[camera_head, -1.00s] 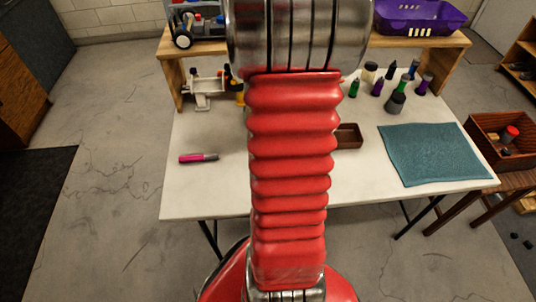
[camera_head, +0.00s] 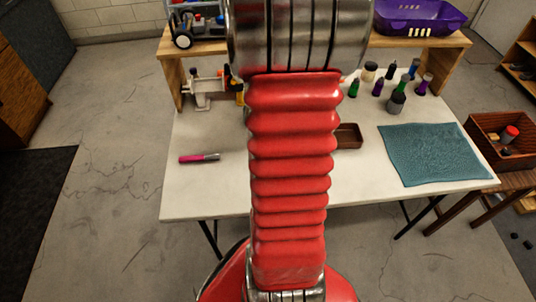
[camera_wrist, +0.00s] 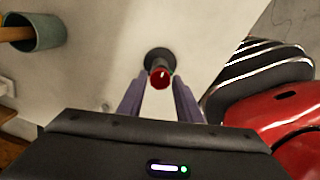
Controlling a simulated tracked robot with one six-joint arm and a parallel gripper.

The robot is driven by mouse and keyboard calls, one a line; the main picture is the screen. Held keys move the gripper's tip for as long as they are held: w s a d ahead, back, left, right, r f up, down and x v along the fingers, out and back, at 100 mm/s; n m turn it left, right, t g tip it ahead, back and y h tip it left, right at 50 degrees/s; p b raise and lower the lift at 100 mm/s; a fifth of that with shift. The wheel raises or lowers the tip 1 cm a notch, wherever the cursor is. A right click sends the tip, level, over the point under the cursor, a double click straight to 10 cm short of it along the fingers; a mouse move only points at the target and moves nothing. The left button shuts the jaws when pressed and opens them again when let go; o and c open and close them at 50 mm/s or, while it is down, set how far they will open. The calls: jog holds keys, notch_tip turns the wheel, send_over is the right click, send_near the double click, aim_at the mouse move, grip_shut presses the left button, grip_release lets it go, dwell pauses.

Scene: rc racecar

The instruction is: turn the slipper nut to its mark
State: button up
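The slipper nut appears to be the small red round piece (camera_wrist: 160,76) with a short pale mark on its face, in the wrist view. It sits over a dark round base (camera_wrist: 157,56) on the pale tabletop. A small green spot shows at its right edge. My gripper (camera_wrist: 160,80) is open, its two grey-purple fingers pointing at the nut, one on each side. A gap shows on the left; I cannot tell whether the right finger touches. In the head view my arm hides the gripper and the nut.
The white table (camera_head: 215,190) holds a pink marker (camera_head: 198,158), a brown tray (camera_head: 348,136), a teal mat (camera_head: 435,153) and several bottles (camera_head: 397,95). A wooden shelf (camera_head: 425,42) spans the back. A teal cup (camera_wrist: 38,32) is at upper left in the wrist view.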

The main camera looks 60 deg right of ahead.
jog(key=c, duration=0.7)
jog(key=shift+m, duration=1.8)
jog(key=shift+m, duration=1.7)
